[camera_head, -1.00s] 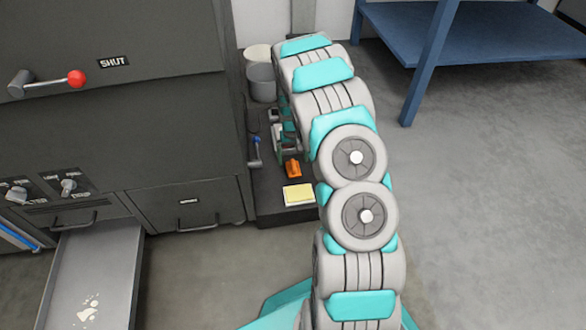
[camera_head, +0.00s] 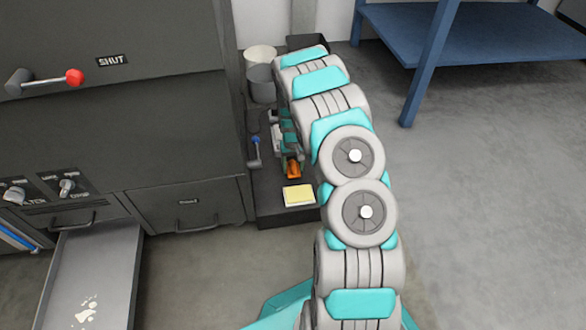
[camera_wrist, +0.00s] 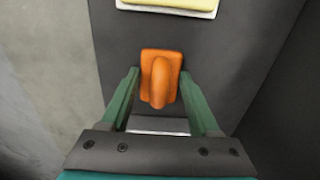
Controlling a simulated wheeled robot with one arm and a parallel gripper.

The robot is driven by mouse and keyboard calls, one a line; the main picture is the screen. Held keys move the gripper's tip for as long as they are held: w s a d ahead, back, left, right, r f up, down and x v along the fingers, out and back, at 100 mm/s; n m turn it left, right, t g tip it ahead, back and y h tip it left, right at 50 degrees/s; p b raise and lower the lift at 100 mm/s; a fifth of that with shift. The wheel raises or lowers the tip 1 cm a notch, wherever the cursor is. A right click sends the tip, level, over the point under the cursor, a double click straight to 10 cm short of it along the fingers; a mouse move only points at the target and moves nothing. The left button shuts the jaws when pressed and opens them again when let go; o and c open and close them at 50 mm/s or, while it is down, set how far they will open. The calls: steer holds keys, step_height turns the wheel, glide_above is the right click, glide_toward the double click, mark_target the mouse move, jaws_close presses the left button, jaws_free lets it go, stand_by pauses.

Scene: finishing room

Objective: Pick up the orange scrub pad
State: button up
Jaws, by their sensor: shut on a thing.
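The orange scrub pad (camera_wrist: 161,78) has a rectangular base and a raised rounded grip. It lies between the green fingertips of my gripper (camera_wrist: 159,75) in the wrist view. The fingers are shut on the pad from its left and right sides. In the head view the pad (camera_head: 293,168) shows low on the dark shelf top, partly covered by my gripper (camera_head: 287,158). Whether the pad is clear of the surface cannot be told.
A yellow-and-white pad (camera_head: 299,195) lies on the dark shelf (camera_head: 270,214) in front of the orange one. A blue-tipped tool (camera_head: 255,148) and grey and cream buckets (camera_head: 262,80) stand farther back. A dark cabinet (camera_head: 150,140) borders the left.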

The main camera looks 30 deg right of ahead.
mark_target(293, 165)
jaws_close()
steer(key=shift+r, duration=0.55)
steer(key=r, duration=0.2)
steer(key=shift+s+a+r+p, duration=0.1)
steer(key=shift+s+r+p, duration=0.1)
steer(key=shift+r+p, duration=0.15)
steer(key=s+a, duration=0.1)
steer(key=s, duration=0.4)
steer(key=s+a, duration=0.1)
steer(key=s, duration=0.4)
steer(key=s+a+r+p, duration=0.1)
steer(key=s+a, duration=0.1)
steer(key=s, duration=0.3)
steer(key=shift+r, duration=0.1)
